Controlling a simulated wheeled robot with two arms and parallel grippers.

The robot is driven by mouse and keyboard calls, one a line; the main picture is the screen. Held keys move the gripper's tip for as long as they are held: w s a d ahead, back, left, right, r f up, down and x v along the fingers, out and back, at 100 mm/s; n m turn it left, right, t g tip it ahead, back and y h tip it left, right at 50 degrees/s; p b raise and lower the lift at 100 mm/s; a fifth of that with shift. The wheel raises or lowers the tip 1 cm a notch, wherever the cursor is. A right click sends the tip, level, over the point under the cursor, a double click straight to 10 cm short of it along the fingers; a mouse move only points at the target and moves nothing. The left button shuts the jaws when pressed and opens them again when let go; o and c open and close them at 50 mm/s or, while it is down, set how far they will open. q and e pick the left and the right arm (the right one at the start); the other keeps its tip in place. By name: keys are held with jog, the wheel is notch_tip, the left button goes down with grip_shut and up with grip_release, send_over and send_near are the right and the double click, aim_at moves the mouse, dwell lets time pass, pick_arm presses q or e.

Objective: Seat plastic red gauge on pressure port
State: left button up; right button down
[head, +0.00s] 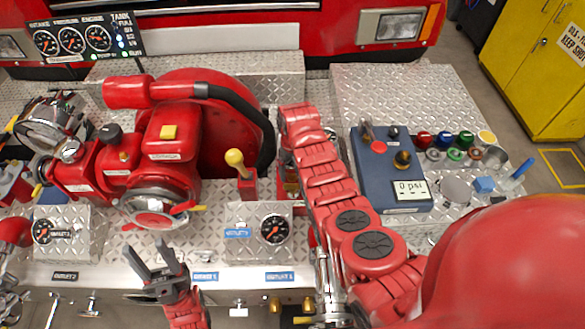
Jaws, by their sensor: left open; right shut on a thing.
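My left gripper (155,262) is at the bottom left, with its two dark fingers spread and nothing between them. It is just in front of the pump deck's front edge. My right arm reaches from the lower right up to the deck's middle. The arm's red links cover its far end, so I see neither the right gripper's fingers nor anything in them. A black-faced dial gauge (274,229) sits on the right outlet panel (240,250), beside the arm. Another gauge (43,231) sits on the left outlet panel. I cannot make out a loose red gauge or an open pressure port.
A red pump (172,140) with a black hose fills the deck's left half. A yellow-knobbed lever (235,158) stands behind the right outlet panel. A blue box (390,170) reading 0 psi and several coloured caps lie right of my arm. The diamond-plate step (400,90) behind is clear.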

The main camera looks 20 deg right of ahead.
jog(key=shift+f+b, duration=0.2)
jog(key=shift+b, duration=0.15)
dwell(0.4)
grip_release()
jog(key=shift+r, duration=0.1)
